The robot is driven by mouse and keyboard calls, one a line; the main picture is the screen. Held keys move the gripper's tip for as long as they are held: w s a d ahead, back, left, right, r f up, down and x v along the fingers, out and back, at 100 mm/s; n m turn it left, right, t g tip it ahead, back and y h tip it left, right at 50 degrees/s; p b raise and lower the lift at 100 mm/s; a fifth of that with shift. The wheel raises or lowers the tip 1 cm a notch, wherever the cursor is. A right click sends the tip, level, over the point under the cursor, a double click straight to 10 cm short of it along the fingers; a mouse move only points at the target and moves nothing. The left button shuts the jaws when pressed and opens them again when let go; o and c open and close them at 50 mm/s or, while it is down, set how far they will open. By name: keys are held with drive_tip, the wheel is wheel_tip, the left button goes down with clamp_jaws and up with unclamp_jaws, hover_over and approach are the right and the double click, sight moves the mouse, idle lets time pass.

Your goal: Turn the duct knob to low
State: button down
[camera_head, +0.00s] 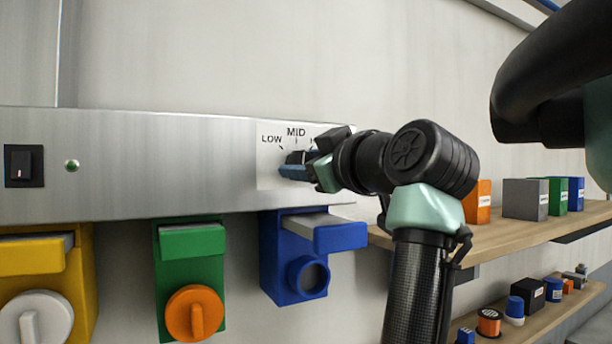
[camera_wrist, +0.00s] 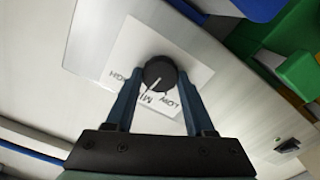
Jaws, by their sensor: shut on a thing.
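The duct knob (camera_wrist: 159,72) is round and black with a white pointer line, on a white label plate (camera_head: 269,160). In the wrist view the pointer line runs down and left, toward the MID mark. The plate reads LOW at left and MID at the top in the head view; the HIGH text is mostly hidden there but partly shows in the wrist view. My gripper (camera_head: 296,167) has its two blue fingers on opposite sides of the knob, shut on it. In the head view the fingers and wrist hide most of the knob.
A metal panel carries a black rocker switch (camera_head: 24,166) and a green light (camera_head: 72,166) at left. Below hang yellow (camera_head: 84,275), green (camera_head: 193,240) and blue (camera_head: 340,237) units. Wooden shelves (camera_head: 512,236) with boxes and reels stand at right.

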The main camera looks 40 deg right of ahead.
drive_tip(key=n+b, duration=0.1)
drive_tip(key=n, duration=0.4)
drive_tip(key=shift+f+n+b, duration=0.15)
drive_tip(key=shift+n+b, duration=0.15)
drive_tip(key=shift+b, duration=0.1)
drive_tip(key=shift+n+b, duration=0.35)
drive_tip(key=shift+n, duration=1.95)
drive_tip(key=shift+c, duration=1.3)
unclamp_jaws()
drive_tip(key=shift+a, duration=0.1)
drive_tip(key=shift+a, duration=0.1)
